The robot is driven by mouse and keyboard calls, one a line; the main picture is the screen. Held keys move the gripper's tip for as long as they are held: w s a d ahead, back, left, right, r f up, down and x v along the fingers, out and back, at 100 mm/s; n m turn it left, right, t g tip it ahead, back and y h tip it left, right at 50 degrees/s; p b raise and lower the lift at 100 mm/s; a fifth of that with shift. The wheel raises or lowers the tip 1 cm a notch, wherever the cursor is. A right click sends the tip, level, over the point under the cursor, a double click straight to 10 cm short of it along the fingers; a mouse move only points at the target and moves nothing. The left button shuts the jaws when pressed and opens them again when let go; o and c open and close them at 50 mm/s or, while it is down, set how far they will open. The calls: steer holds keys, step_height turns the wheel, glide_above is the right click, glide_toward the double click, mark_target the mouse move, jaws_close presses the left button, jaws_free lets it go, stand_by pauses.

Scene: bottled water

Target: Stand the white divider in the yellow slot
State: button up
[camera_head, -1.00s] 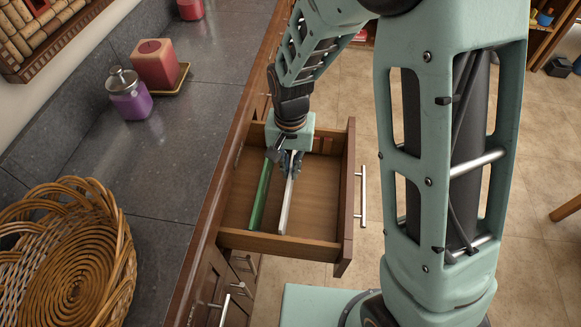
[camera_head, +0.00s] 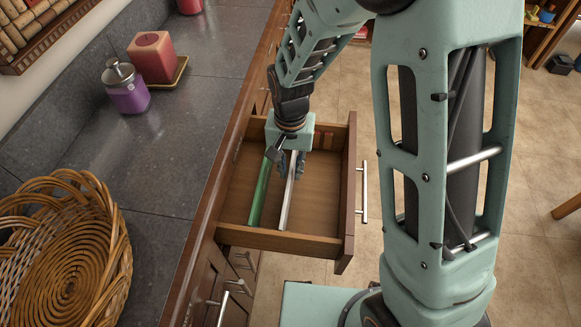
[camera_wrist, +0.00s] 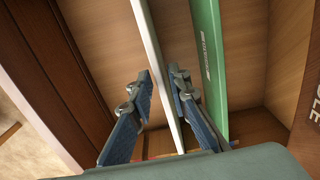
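The white divider (camera_head: 289,200) stands on edge lengthwise in the open drawer (camera_head: 318,210). My gripper (camera_head: 288,160) is low in the drawer over the divider's far part. In the wrist view my gripper (camera_wrist: 160,75) is open, with one finger on each side of the white divider (camera_wrist: 153,45). A gap shows on the left side, and the right finger is closer to the divider. A green divider (camera_head: 261,193) stands to its left in the head view, and to its right in the wrist view (camera_wrist: 207,50).
The drawer's floor right of the white divider is bare. The grey counter (camera_head: 175,150) on the left holds a wicker basket (camera_head: 75,285), a purple jar (camera_head: 127,95) and a red candle (camera_head: 153,57). The drawer's front has a metal handle (camera_head: 364,192).

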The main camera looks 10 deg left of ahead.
steer(key=shift+o, duration=0.7)
step_height(320, 180, up, 12)
stand_by(0.4)
